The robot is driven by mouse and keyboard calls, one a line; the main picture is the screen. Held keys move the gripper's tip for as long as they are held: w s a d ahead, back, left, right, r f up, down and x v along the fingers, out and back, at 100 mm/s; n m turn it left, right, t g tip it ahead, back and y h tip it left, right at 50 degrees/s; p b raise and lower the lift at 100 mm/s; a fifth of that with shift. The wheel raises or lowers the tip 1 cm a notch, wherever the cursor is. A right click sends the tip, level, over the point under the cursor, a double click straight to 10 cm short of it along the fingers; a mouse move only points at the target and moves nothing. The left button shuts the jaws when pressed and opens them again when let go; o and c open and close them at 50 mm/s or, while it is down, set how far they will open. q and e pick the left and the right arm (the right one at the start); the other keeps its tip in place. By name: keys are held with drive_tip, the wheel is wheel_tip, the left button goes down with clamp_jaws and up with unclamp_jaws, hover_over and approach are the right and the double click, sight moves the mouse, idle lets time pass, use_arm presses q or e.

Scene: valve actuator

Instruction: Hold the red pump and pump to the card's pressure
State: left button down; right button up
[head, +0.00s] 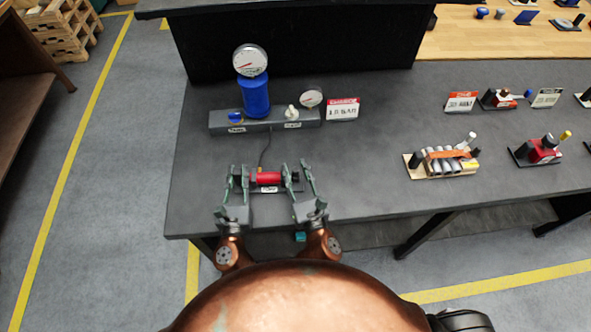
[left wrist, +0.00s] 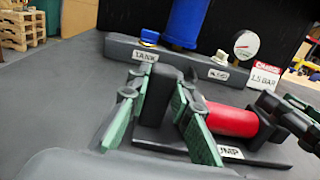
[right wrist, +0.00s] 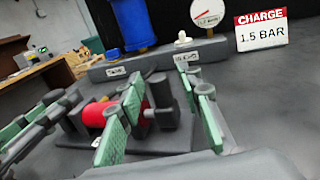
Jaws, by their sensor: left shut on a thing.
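The red pump (head: 268,178) lies on its dark base near the table's front edge, labelled PUMP in the left wrist view (left wrist: 232,119). My left gripper (head: 238,178) is shut on the black upright block at the pump's left end. My right gripper (head: 298,175) is open, its fingers either side of the black upright handle (right wrist: 160,95) at the right end, with a gap beside it. The charge card (right wrist: 262,32) reads 1.5 BAR. A small dial gauge (head: 311,97) stands left of the card; its exact reading is too small to tell.
Behind the pump, a grey manifold (head: 265,123) carries a blue tank (head: 256,96) with a large gauge (head: 250,61), a blue knob (head: 235,117) and a white knob (head: 292,112). A hose runs to the pump. Other fixtures (head: 450,162) stand right; the table between is clear.

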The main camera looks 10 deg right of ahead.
clamp_jaws()
idle(0.4)
idle(0.4)
